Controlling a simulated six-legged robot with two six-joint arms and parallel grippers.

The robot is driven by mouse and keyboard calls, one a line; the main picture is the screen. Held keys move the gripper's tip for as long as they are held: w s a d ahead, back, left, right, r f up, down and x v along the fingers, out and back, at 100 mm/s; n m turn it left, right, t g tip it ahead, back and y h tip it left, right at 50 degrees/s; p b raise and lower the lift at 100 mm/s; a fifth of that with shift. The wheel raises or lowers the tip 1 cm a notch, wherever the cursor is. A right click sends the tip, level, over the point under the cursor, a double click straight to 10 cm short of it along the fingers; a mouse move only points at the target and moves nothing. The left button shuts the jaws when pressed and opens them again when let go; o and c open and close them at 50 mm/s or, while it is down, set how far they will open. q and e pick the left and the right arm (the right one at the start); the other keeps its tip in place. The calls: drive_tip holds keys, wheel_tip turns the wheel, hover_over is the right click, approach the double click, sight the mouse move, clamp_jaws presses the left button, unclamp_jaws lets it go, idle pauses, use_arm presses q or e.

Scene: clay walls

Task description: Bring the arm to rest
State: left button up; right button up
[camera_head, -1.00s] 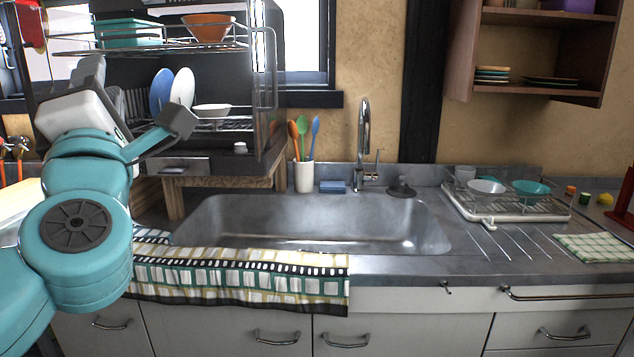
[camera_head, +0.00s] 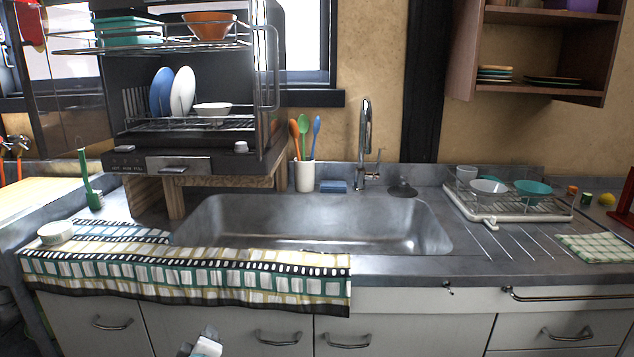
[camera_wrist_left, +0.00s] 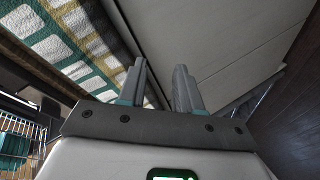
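My left gripper (camera_head: 205,344) shows only as a small white, grey and teal piece at the bottom edge of the head view. It is low, in front of the cabinet doors and below the hanging patterned towel (camera_head: 190,275). In the left wrist view the two grey fingers of my left gripper (camera_wrist_left: 160,82) stand apart with nothing between them. The towel (camera_wrist_left: 68,45) and the pale cabinet front (camera_wrist_left: 220,40) lie beyond them there. Most of my left arm is out of the head view. My right gripper is in neither view.
The counter holds a steel sink (camera_head: 310,225), a white bowl (camera_head: 55,233), a green-handled brush (camera_head: 88,180), and a dish rack (camera_head: 510,208). A dish cabinet (camera_head: 190,165) stands behind on the left. Cabinet handles (camera_head: 278,338) stick out near my left gripper.

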use_arm(q)
drive_tip(key=s+d+f+m+g+h, duration=0.1)
drive_tip(key=s+f+g, duration=0.15)
drive_tip(key=f, duration=0.45)
drive_tip(key=s+d+f+m+g+h, duration=0.1)
drive_tip(key=s+f+m, duration=0.1)
drive_tip(key=s+f, duration=0.35)
drive_tip(key=s+d+f+m+g+h, duration=0.2)
drive_tip(key=s+d+f+m+g, duration=0.25)
drive_tip(key=s+f, duration=0.55)
drive_tip(key=s+d+f+m+g+h, duration=0.3)
drive_tip(key=s+d+f+g, duration=0.15)
drive_tip(key=s, duration=0.95)
wheel_tip(320, 180, up, 23)
drive_tip(key=s+m+p, duration=0.1)
drive_tip(key=s+p, duration=0.1)
drive_tip(key=p, duration=2.1)
drive_tip(key=shift+d+f+g, duration=0.2)
drive_tip(key=shift+d+g, duration=0.15)
